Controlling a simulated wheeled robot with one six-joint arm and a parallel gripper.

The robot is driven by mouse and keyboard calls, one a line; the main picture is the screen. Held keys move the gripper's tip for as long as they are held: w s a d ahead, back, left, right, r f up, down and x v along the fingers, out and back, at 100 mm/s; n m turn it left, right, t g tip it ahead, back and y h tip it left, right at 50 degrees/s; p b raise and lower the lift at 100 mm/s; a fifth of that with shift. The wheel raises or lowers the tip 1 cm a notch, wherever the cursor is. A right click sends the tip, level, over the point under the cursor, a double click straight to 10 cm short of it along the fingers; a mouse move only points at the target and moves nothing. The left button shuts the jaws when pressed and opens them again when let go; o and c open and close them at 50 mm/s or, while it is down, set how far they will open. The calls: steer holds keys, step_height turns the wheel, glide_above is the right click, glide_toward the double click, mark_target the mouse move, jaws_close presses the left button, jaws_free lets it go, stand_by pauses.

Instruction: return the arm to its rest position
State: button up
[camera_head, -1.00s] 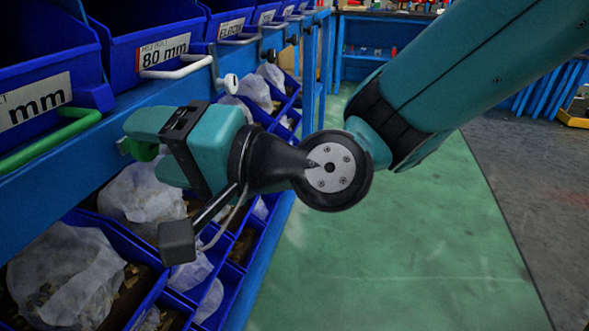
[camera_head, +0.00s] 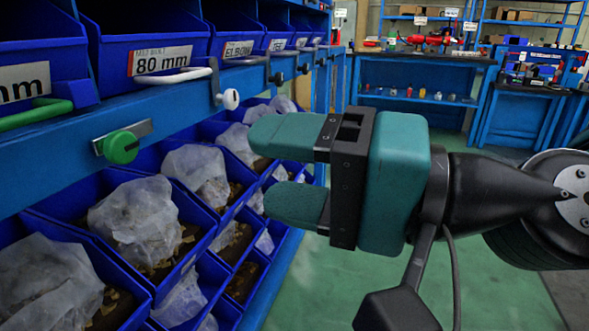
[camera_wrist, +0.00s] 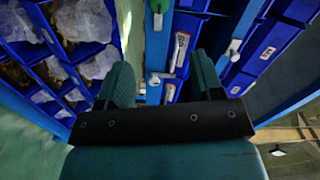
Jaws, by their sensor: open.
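My gripper (camera_head: 285,170) is in the middle of the head view, pointing left toward the blue rack. Its two teal fingers are apart with nothing between them. In the wrist view both fingers (camera_wrist: 162,85) show, spread apart and empty, with the rack beyond them. The gripper is clear of the rack's green knob (camera_head: 121,147), which sits to its left on the blue rail. My arm comes in from the right edge; its upper links are mostly out of the picture.
Blue bins (camera_head: 152,40) with size labels and handles line the upper rack. Lower bins (camera_head: 70,195) hold plastic bags. A white knob (camera_head: 230,99) sticks out from the rail. Green floor (camera_head: 400,285) is open at right; a blue workbench (camera_head: 415,95) stands behind.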

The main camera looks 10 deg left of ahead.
steer(key=s+d+f+n+g+h, duration=0.1)
steer(key=d+f+n+g+h, duration=0.15)
steer(key=d+f+h, duration=0.6)
steer(key=s+d+f+n+g+h, duration=0.1)
steer(key=d+f+n+h, duration=0.3)
steer(key=d, duration=0.8)
step_height(320, 180, up, 37)
steer(key=h+p, duration=0.1)
steer(key=p, duration=3.7)
steer(key=shift+a+m, duration=0.35)
steer(key=shift+s, duration=0.1)
